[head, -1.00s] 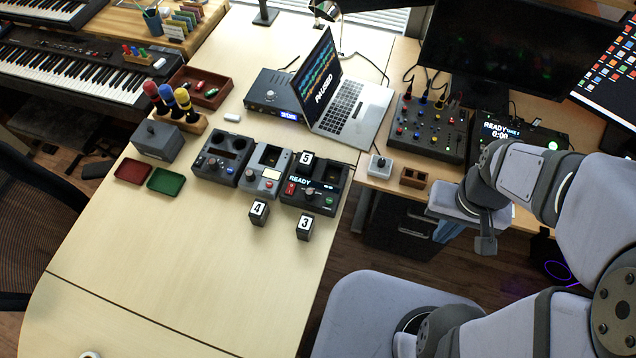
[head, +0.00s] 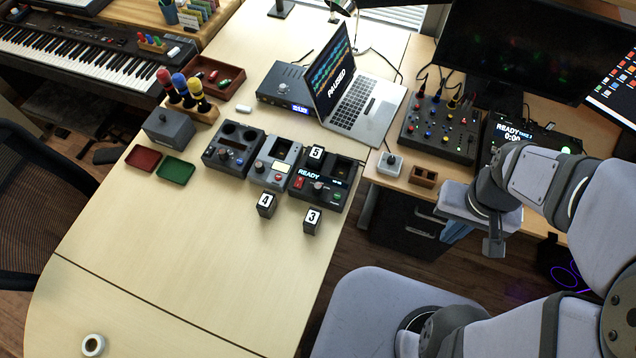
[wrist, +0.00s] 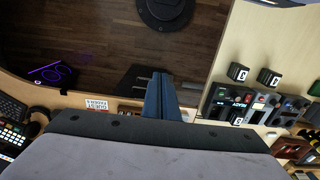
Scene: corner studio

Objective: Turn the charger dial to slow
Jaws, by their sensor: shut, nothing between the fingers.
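Three dark devices stand in a row on the pale desk in the head view. The right one (head: 318,187) has a lit READY display, a red switch, a knob and a green button. The middle one (head: 270,165) has a knob, and the left one (head: 229,149) has two round wells and a small dial. I cannot tell for sure which is the charger, and the dial markings are too small to read. My gripper (head: 453,233) is shut and empty, well right of the row, beyond the desk edge. Its blue fingers (wrist: 158,97) are together in the wrist view.
Blocks numbered 4 (head: 266,205) and 3 (head: 312,221) stand before the devices; block 5 (head: 316,153) is by the right one. A laptop (head: 366,106), a mixer (head: 439,128) and red (head: 143,158) and green (head: 175,171) trays surround them. The front desk is mostly clear.

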